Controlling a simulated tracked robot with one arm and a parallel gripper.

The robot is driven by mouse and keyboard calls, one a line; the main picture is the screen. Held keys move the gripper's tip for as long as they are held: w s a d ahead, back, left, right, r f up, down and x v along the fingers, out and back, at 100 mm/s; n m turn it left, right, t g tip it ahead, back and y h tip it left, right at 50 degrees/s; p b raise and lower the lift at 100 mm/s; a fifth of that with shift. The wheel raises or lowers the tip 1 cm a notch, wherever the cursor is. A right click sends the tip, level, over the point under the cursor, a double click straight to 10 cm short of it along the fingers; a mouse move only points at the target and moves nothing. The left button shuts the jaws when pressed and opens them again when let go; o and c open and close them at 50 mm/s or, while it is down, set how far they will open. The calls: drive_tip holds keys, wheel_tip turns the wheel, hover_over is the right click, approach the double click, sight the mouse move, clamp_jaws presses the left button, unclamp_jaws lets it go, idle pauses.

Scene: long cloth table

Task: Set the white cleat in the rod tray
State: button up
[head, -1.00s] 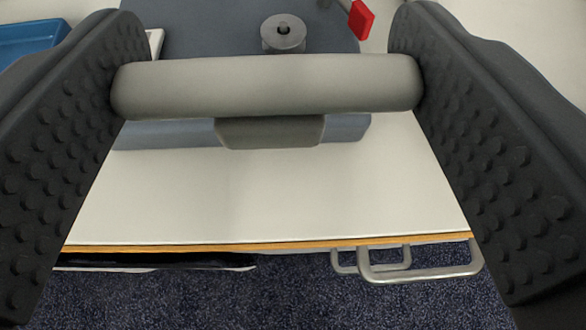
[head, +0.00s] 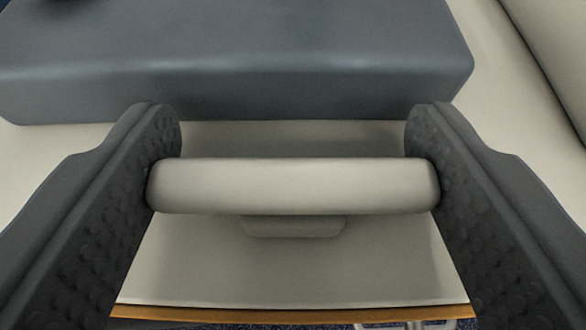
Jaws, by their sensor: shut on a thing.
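The white cleat (head: 292,201), a pale off-white bar with a short foot (head: 293,228) below its middle, lies crosswise in front of me. My gripper (head: 293,180) is shut on it, with one dark studded finger at each end of the bar. The bar looks level. I cannot tell whether the foot touches the pale surface under it. I cannot pick out the rod tray for certain in this view.
A large grey-blue block (head: 240,92) with rounded edges stands just beyond the cleat. The pale tabletop (head: 290,280) ends at a wooden edge (head: 290,312) on the near side. A beige raised form (head: 555,50) lies at the upper right.

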drive_tip(key=shift+f, duration=0.15)
drive_tip(key=o, duration=1)
drive_tip(key=shift+c, duration=0.2)
drive_tip(key=v, duration=1.2)
drive_tip(key=shift+r, duration=0.2)
